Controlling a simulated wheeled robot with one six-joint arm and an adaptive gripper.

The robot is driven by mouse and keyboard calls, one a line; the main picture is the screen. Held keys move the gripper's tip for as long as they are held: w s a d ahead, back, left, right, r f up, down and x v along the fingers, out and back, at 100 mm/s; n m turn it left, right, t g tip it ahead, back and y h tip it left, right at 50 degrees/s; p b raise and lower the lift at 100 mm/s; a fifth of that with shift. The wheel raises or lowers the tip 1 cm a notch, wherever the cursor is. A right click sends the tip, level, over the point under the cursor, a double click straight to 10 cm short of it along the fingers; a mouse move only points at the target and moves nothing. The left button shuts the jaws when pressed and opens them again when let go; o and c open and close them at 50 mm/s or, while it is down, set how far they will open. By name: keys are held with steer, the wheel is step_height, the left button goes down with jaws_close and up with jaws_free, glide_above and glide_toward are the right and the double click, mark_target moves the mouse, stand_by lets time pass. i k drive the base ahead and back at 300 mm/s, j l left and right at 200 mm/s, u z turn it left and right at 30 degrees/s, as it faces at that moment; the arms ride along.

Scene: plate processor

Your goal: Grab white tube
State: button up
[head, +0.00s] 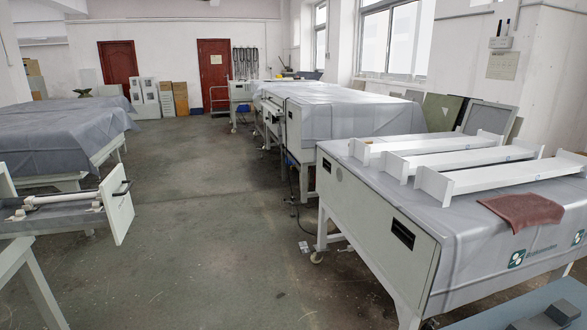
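A thin white tube (65,198) lies in an open drawer at the left edge of the head view. It lies roughly across the picture, and dark pieces show at its left end and near the drawer front. The drawer (119,205) has a white front panel with a dark handle on its outer face. My gripper is not in view, so its distance from the tube and its state do not show.
A covered machine (375,215) at the right carries several long white beams (455,155) and a brown cloth (523,209). Covered tables (55,140) stand at the left. The concrete floor (215,235) between them is mostly open. A blue-grey surface fills the lower right corner.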

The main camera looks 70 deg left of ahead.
mark_target(32, 201)
steer(key=k+u, duration=0.15)
steer(key=u, duration=1.5)
steer(key=i+l+u, duration=0.1)
steer(key=u, duration=1.85)
steer(key=i+l, duration=0.15)
steer(key=i, duration=0.5)
steer(key=i+l, duration=0.2)
steer(key=i, duration=0.45)
steer(key=i+l, duration=0.15)
steer(key=i, duration=0.5)
steer(key=i+l, duration=0.15)
steer(key=i, duration=0.5)
